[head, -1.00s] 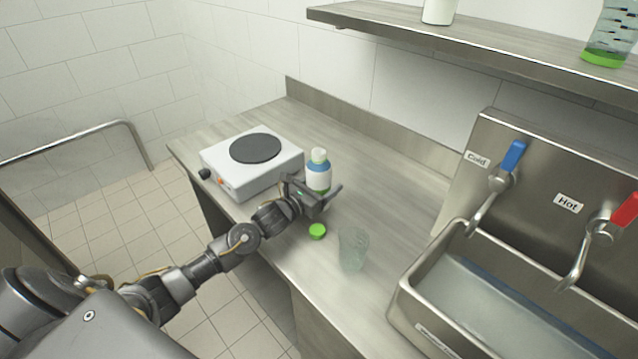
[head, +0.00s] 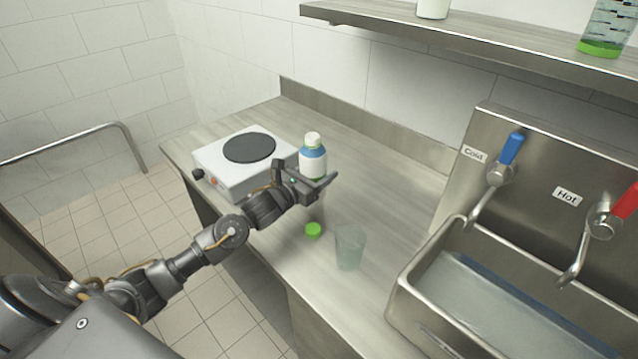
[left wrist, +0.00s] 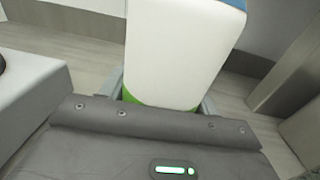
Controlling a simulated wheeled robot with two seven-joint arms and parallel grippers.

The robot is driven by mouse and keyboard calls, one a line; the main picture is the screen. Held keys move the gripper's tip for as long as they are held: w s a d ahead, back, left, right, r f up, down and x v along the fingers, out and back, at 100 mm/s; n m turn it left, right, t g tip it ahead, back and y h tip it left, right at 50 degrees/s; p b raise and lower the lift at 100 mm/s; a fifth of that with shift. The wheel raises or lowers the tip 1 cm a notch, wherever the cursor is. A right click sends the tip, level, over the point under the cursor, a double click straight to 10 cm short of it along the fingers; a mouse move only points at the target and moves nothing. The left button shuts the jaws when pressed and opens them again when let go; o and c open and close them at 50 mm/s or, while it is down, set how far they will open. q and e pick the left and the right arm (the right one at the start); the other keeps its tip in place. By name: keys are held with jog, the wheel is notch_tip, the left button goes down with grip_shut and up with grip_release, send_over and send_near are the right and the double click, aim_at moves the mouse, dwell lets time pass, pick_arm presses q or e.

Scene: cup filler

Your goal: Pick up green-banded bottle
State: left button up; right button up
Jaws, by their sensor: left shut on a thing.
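The green-banded bottle (head: 314,161) is white with a blue band near its cap and green at its base. My left gripper (head: 308,181) is shut on the bottle's lower part, and the bottle stands roughly upright in it. It appears a little above the counter, right of the hot plate. In the left wrist view the bottle (left wrist: 178,50) fills the middle, with its green base band between the fingers. The gripper hides part of its base in the head view. My right gripper is not in view.
A white hot plate (head: 222,179) stands left of the bottle. A green cap (head: 313,230) and a clear cup (head: 349,248) are on the counter (head: 385,190) in front. A sink (head: 400,297) is at right, and a shelf (head: 470,42) runs above.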

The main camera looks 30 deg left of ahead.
aim_at(316, 166)
pick_arm(q)
jog(key=s+r, duration=0.1)
jog(key=s+d+r, duration=0.1)
jog(key=s+r, duration=0.1)
jog(key=s+r+b, duration=0.1)
jog(key=r, duration=0.1)
jog(key=shift+s+d+r, duration=0.15)
jog(key=shift+s+d, duration=0.15)
jog(key=shift+s, duration=0.1)
jog(key=s+d+r+b, duration=0.2)
jog(key=s+r, duration=0.1)
jog(key=s, duration=0.5)
jog(key=shift+d+r, duration=0.25)
jog(key=shift+r, duration=0.1)
